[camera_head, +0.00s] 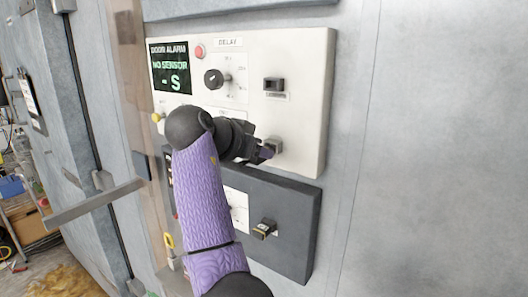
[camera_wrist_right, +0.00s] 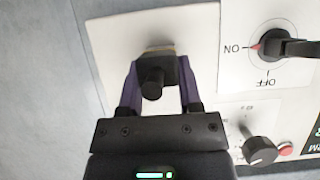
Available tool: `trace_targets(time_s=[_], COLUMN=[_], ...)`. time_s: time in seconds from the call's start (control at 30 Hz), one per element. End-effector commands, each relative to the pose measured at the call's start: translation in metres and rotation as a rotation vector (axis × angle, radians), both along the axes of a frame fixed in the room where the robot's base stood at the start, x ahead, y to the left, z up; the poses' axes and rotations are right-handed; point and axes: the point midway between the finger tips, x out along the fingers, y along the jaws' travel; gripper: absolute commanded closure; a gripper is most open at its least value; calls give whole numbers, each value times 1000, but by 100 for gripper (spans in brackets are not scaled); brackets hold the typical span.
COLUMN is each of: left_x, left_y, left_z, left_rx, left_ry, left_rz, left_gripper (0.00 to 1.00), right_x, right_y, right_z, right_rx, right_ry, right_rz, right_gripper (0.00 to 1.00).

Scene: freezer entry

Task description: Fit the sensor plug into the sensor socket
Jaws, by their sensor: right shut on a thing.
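The white alarm panel (camera_head: 310,60) has a display (camera_head: 170,68) reading "DOOR ALARM NO SENSOR - S". My right gripper (camera_head: 266,151) is at the lower right part of this panel. In the right wrist view its purple fingers are shut on a black block with a round stub, which I take for the sensor plug (camera_wrist_right: 153,84). A tan edge (camera_wrist_right: 160,46) shows behind the block, against the white panel; it may be the sensor socket. I cannot tell whether the plug is seated in it. A grey block (camera_head: 274,145) shows at the fingertips in the head view. My left gripper is not in view.
A black fitting (camera_head: 273,84) sits higher on the panel. A delay knob (camera_head: 214,79), a red button (camera_head: 199,52) and an ON/OFF switch (camera_wrist_right: 270,44) are nearby. A dark panel (camera_head: 295,225) below carries another fitting (camera_head: 264,228). The wall to the right is bare.

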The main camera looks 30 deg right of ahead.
Motion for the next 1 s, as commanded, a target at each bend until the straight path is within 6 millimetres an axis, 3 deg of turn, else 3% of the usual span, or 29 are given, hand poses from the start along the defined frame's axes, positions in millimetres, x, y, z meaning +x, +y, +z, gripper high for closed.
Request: trace_targets(time_s=[0.8, 1.0], left_x=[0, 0], left_y=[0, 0], left_z=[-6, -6], left_rx=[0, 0], left_ry=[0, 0], left_rz=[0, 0], left_gripper=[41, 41], right_x=[-20, -22], right_y=[48, 52], right_z=[0, 0], right_rx=[-1, -1], right_ry=[-1, -1], right_rz=[1, 0], right_gripper=[100, 100])
